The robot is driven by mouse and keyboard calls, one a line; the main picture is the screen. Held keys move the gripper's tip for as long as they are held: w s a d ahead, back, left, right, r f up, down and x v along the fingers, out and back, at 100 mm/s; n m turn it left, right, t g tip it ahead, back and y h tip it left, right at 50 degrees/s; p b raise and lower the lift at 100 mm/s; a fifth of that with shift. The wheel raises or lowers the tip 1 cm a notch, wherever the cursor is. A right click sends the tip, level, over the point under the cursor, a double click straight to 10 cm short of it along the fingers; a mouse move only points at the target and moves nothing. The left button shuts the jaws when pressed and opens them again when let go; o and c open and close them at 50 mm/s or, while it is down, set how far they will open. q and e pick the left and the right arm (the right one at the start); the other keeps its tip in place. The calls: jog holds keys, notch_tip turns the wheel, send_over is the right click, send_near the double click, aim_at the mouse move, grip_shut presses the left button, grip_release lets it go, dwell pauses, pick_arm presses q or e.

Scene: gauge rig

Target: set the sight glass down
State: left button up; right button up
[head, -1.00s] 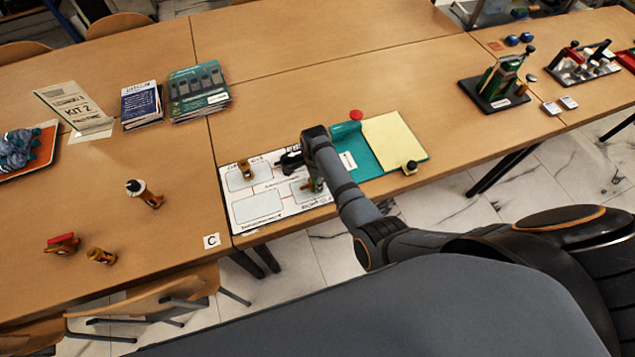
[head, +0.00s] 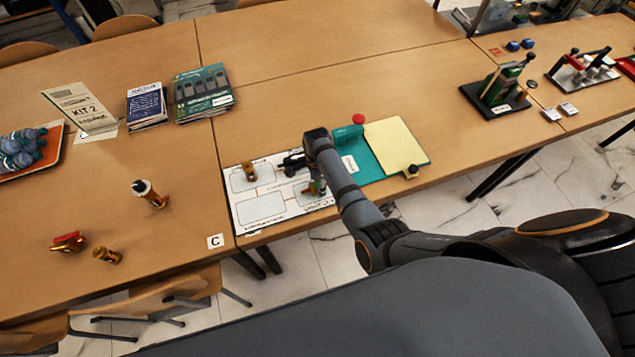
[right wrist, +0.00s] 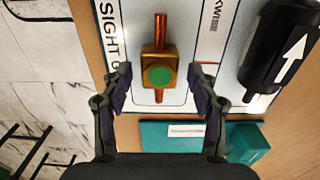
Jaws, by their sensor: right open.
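The sight glass (right wrist: 159,75) is a brass block with a green round window and copper stubs at both ends. It lies in the sight glass box of the white printed mat (right wrist: 186,25), window up. In the head view, the sight glass (head: 319,187) is small and partly hidden by my right arm. My right gripper (right wrist: 160,88) is open around it, with a visible gap between each finger and the block. In the head view, my right gripper (head: 312,186) is low over the mat's right part and mostly hidden. My left gripper is not in view.
A black cylinder with a white arrow (right wrist: 279,50) lies close beside the sight glass. A brass fitting (head: 250,171) stands on the mat's left part. A teal board (head: 377,172) adjoins the mat on the right. Loose brass parts (head: 106,255) lie on the left table.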

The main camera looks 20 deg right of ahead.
notch_tip(320, 180, up, 11)
jog(key=p, duration=0.9)
jog(key=shift+p, duration=0.4)
